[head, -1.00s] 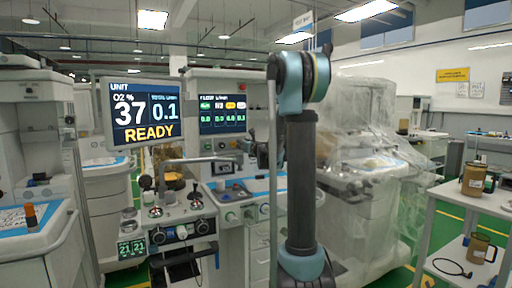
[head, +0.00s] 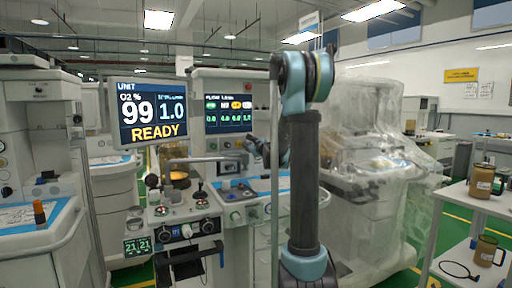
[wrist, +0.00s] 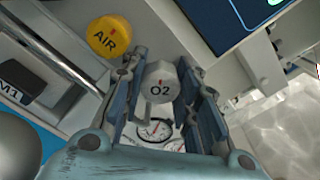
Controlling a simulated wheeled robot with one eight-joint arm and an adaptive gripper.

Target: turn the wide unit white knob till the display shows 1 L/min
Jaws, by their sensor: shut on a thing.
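The unit display (head: 150,115) reads O2 % 99, a total flow of 1.0 and READY. A second flow screen (head: 228,118) right of it shows small coloured labels and digits, hard to read. In the wrist view the white knob (wrist: 161,84), marked O2 with a red line, sits between the fingers of my gripper (wrist: 163,92). The fingers are shut on its two sides. In the head view my gripper (head: 268,150) is small and dark in front of the wide unit (head: 240,213), and the knob cannot be made out there.
A yellow AIR knob (wrist: 109,37) is close beside the gripper. A round gauge (wrist: 155,129) lies below the O2 knob. A plastic-covered machine (head: 370,190) stands at the right, and a white shelf table (head: 462,203) with jugs is farther right.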

